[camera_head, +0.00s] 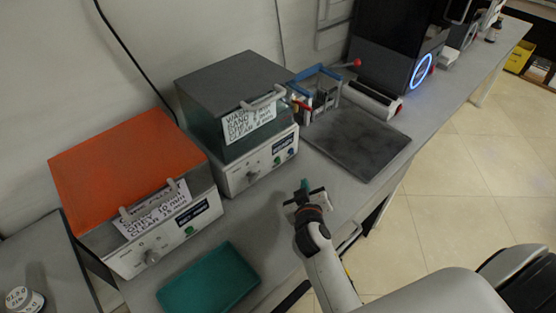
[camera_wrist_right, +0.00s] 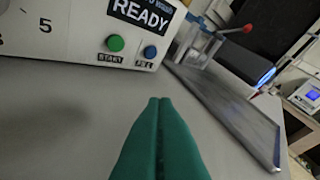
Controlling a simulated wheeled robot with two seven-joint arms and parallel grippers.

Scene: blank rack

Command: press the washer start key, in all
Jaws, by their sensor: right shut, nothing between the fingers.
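The washer (camera_head: 231,101) is a dark grey-green box on a white base, with a handwritten label on its lid, standing against the wall in the head view. Its green start key (camera_wrist_right: 115,43), marked START, is on the front panel in the right wrist view, under a READY display (camera_wrist_right: 142,14). A blue key (camera_wrist_right: 150,51) is just right of it. My right gripper (camera_head: 304,185) is shut and empty, with green fingertips (camera_wrist_right: 158,101). It is over the bench in front of the washer, apart from the panel. My left gripper is not in view.
An orange-lidded machine (camera_head: 120,170) stands left of the washer. A teal tray (camera_head: 210,279) lies at the bench front. A dark flat tray (camera_head: 360,140) is right of the gripper. A blue-framed fixture (camera_head: 318,90) stands behind it. The bench between gripper and washer panel is clear.

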